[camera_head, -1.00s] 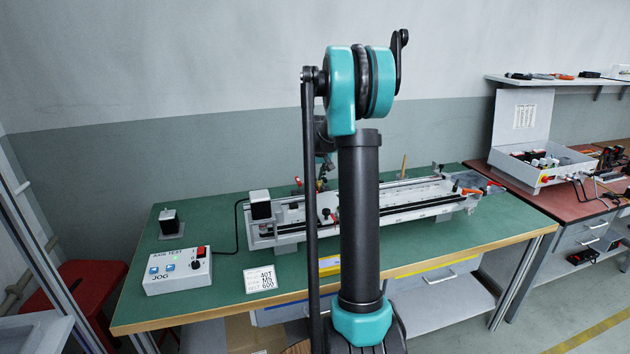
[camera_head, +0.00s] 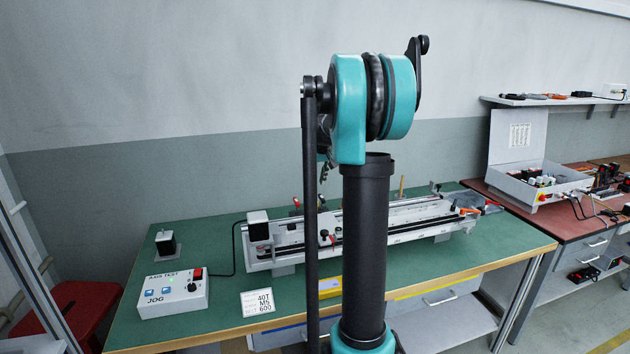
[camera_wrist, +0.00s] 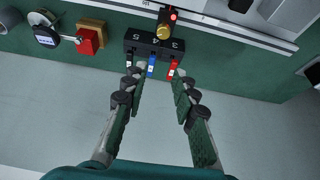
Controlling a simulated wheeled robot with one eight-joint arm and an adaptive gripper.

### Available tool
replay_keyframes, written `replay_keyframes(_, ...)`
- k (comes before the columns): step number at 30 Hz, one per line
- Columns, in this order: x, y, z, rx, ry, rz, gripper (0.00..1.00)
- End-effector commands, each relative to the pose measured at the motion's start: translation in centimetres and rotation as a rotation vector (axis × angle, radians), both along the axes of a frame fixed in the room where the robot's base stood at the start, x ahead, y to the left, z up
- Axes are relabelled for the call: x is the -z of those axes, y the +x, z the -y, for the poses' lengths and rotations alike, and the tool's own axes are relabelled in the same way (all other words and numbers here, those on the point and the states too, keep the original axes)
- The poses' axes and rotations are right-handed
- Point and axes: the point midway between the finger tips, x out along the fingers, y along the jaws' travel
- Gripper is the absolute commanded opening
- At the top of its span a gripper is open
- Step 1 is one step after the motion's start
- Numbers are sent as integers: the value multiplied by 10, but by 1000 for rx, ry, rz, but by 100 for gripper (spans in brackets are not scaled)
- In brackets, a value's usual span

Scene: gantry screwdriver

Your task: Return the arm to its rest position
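My arm stands upright in the middle of the head view, with its elbow high. My gripper (camera_wrist: 160,76) shows in the wrist view, its two fingers apart with nothing between them. In the head view only a dark part near it (camera_head: 325,170) shows behind my arm, above the bench. In the wrist view a black numbered holder (camera_wrist: 154,45) with black, blue and red pieces lies beyond the fingertips, apparently not touched. The long gantry axis (camera_head: 405,217) lies on the green bench (camera_head: 215,240), partly hidden by my arm.
An axis test box (camera_head: 172,292), a card (camera_head: 259,302) and a small black block (camera_head: 165,243) sit on the bench. A parts case (camera_head: 540,185) stands on the red-brown bench at right. The wrist view shows a dial gauge (camera_wrist: 46,36) and red block (camera_wrist: 88,42).

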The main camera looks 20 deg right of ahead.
Motion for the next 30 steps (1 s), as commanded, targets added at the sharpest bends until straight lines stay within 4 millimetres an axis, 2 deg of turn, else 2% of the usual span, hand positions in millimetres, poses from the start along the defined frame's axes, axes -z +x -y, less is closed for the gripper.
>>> replay_keyframes(5, 1, -1, -1, 0, 0, 0, 28)
replay_keyframes(7, 3, -7, -6, -2, 0, -1, 28)
replay_keyframes(11, 16, -40, -29, -7, 2, -4, 28)
replay_keyframes(14, 36, -85, -55, -12, 2, -7, 28)
replay_keyframes(21, 98, -211, -110, -25, 3, -16, 28)
replay_keyframes(27, 152, -309, -136, -32, 4, -21, 28)
replay_keyframes(30, 171, -342, -141, -33, 4, -22, 28)
